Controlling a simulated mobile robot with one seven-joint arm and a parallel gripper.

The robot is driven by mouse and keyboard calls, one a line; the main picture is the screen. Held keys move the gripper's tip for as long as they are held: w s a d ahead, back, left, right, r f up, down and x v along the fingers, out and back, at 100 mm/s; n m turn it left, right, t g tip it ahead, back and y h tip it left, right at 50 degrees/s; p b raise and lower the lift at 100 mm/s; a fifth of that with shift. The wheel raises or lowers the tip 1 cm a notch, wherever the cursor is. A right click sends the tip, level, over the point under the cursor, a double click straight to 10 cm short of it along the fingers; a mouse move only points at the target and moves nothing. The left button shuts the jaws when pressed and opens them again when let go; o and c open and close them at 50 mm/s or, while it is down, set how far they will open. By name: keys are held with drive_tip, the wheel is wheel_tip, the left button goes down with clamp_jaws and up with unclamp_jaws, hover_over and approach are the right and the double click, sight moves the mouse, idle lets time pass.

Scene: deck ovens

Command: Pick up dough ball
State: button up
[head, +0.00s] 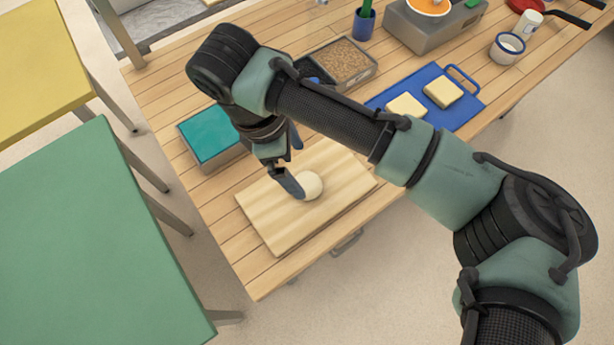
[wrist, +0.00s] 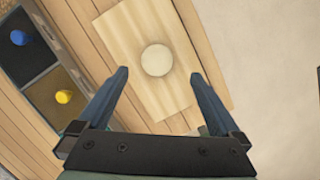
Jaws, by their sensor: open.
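The dough ball (head: 311,185) is pale, round and smooth and lies on a light wooden board (head: 270,222) on the table. In the wrist view the dough ball (wrist: 157,60) lies ahead of the open fingers, centred a little beyond their tips. My gripper (head: 294,165) is over the board at the dough ball, and one finger hides part of the ball's left side in the head view. In the wrist view my gripper (wrist: 158,75) has its two fingers wide apart with nothing between them.
A teal-topped box (head: 210,133) stands left of the board. A grain-filled bin (head: 342,60) stands behind. A blue cutting board (head: 446,119) with two pale yellow blocks lies to the right. My arm crosses above the table. Green (head: 100,230) and yellow (head: 35,60) tables stand left.

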sight(305, 181)
drive_tip(key=x, duration=0.8)
drive_tip(key=shift+w+a+f+p, duration=0.2)
drive_tip(key=shift+a+p, duration=0.15)
drive_tip(key=shift+p, duration=0.05)
drive_tip(key=c, duration=1.4)
drive_tip(key=shift+r, duration=0.1)
